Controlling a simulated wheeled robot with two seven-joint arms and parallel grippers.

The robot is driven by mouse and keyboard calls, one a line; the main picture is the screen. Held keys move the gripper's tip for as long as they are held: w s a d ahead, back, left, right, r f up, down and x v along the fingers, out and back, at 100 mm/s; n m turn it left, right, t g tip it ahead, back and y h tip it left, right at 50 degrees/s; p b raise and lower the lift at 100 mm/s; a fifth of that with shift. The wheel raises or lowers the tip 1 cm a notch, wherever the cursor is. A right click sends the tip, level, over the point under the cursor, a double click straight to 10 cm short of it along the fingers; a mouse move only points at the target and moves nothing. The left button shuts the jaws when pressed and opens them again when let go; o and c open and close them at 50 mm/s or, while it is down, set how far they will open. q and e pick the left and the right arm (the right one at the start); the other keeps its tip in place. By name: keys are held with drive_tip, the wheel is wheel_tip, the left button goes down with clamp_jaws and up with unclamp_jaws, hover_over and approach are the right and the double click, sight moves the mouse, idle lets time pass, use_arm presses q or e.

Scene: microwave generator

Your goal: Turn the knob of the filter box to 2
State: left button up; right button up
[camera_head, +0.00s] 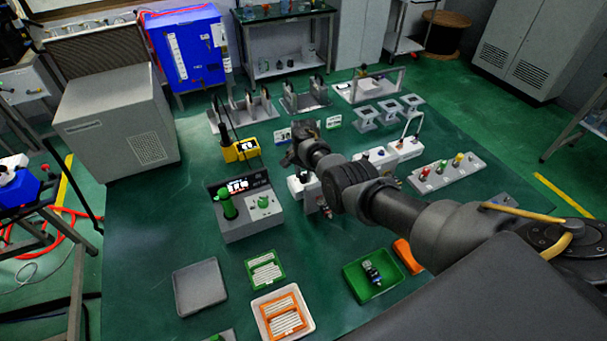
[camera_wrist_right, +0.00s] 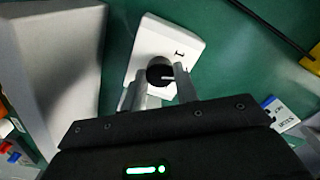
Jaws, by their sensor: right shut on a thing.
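The filter box is a white block (camera_wrist_right: 150,42) below my right gripper in the right wrist view. Its round black knob (camera_wrist_right: 158,70) carries a white pointer line and sits between the two grey fingers of my right gripper (camera_wrist_right: 162,84), which is shut on it. A dark mark like "I" shows on the white face beyond the knob; other markings are hidden or too small to read. In the head view my right gripper (camera_head: 292,157) is over the white boxes mid-table, and it and the arm hide much of them. My left gripper is not in view.
A grey unit with green knobs (camera_head: 243,212) stands left of the gripper. A yellow meter (camera_head: 241,151) stands behind it. A row of coloured buttons (camera_head: 441,168) lies right. Trays, including a green one (camera_head: 354,282), lie in front. The left mat area is clear.

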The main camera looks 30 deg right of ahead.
sight(304, 177)
drive_tip(key=o, duration=1)
drive_tip(key=shift+r, duration=0.3)
wheel_tip(304, 177, up, 10)
drive_tip(key=shift+r+p, duration=0.1)
drive_tip(key=shift+p, duration=0.35)
